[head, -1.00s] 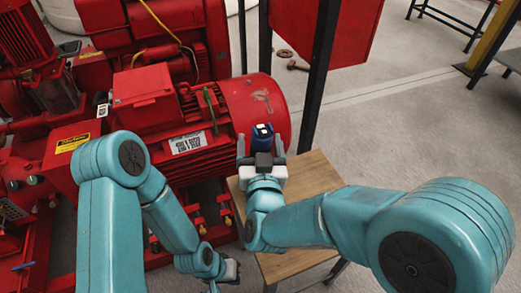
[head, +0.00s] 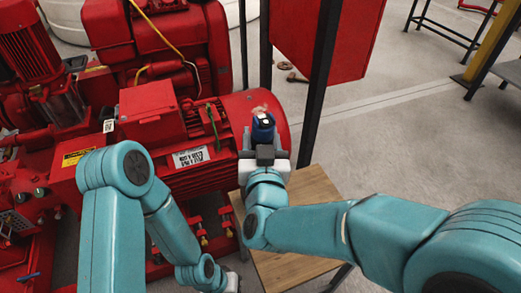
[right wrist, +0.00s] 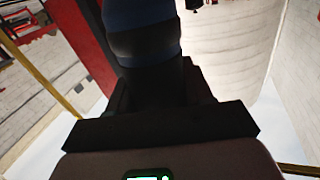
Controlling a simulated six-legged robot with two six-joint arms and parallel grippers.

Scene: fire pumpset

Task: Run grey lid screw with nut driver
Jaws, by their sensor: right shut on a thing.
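My right gripper (head: 264,148) is shut on a blue and black nut driver (head: 263,128). The driver stands up from the jaws, in front of the rounded end of the red motor (head: 240,112). In the right wrist view the driver's blue and black body (right wrist: 142,35) rises from between the dark jaws (right wrist: 160,105). Its tip is out of that view.
A wooden-topped table (head: 300,215) stands below the right arm. A dark post (head: 318,90) and a red panel (head: 325,35) rise just right of the motor. Red pump machinery (head: 80,110) fills the left. Concrete floor (head: 420,140) is open at the right.

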